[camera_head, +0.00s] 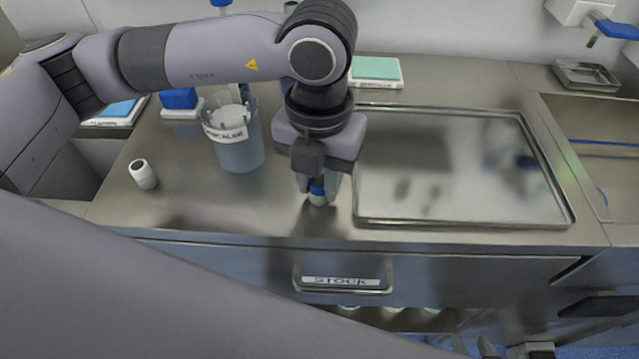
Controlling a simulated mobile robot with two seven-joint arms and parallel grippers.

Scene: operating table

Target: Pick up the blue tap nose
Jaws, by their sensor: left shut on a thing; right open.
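The blue tap nose (317,193) appears as a small piece with a blue upper part and a pale lower part, upright at the steel counter's front, just left of the tray. My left gripper (316,186) points down and is shut on it. The fingers hide much of the piece, and I cannot tell whether it touches the counter. My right gripper (512,349) is open and low at the bottom edge, partly cut off by the frame, in front of the counter and away from the piece.
A large steel tray (465,222) lies just right of my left gripper. A labelled grey beaker (238,151) and a small white cylinder (142,174) stand to the left. A sink with a blue-handled tap (615,29) is at the right. A drawer marked STOCK (341,282) is below.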

